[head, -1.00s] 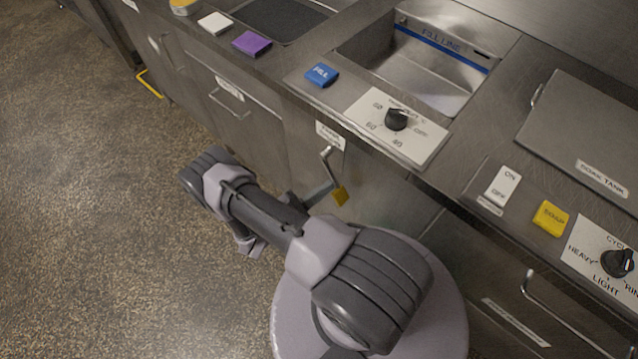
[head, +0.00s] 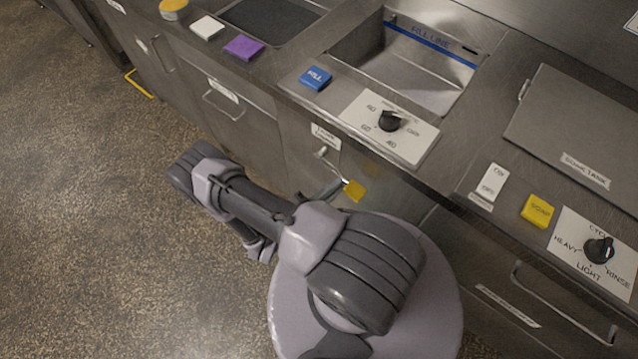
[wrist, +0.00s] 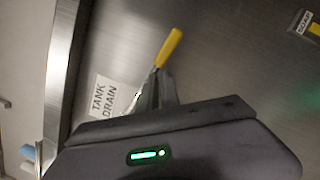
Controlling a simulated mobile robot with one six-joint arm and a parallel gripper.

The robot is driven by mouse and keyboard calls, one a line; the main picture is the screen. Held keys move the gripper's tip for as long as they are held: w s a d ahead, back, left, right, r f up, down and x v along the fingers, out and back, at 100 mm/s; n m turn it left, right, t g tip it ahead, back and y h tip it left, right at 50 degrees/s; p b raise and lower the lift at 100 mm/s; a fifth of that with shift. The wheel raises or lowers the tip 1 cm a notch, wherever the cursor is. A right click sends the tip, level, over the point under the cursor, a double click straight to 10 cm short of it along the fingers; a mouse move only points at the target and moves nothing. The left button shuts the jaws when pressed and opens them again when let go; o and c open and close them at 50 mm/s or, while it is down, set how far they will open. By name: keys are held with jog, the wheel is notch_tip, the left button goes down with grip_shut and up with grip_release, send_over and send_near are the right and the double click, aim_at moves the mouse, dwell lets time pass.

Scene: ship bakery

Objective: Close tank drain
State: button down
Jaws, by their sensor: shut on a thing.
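The tank drain lever is a metal arm with a yellow handle (head: 355,190) on the cabinet front below the sink. It slants down and to the right from its pivot in the head view. In the wrist view the yellow handle (wrist: 168,47) sticks out beyond the fingers. My gripper (wrist: 157,88) is shut on the lever, close to the handle. The "TANK DRAIN" label (wrist: 103,97) lies left of the fingers, and also shows just above the lever in the head view (head: 326,137). My arm hides part of the gripper in the head view.
Above the lever are the sink basin (head: 415,75), a dial plate (head: 405,145) and a blue "FILL" button (head: 315,77). A soak tank lid (head: 575,125) and a yellow "SOAP" button (head: 537,210) are at right. The floor at left is clear.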

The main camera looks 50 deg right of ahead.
jog(key=shift+s+r+p, duration=0.3)
jog(key=shift+r+p, duration=0.05)
jog(key=shift+r, duration=0.55)
jog(key=a+f+b, duration=0.2)
jog(key=a+f, duration=0.4)
jog(key=a, duration=0.5)
jog(key=shift+s+a, duration=0.3)
jog(key=shift+a, duration=0.05)
jog(key=shift+r, duration=0.1)
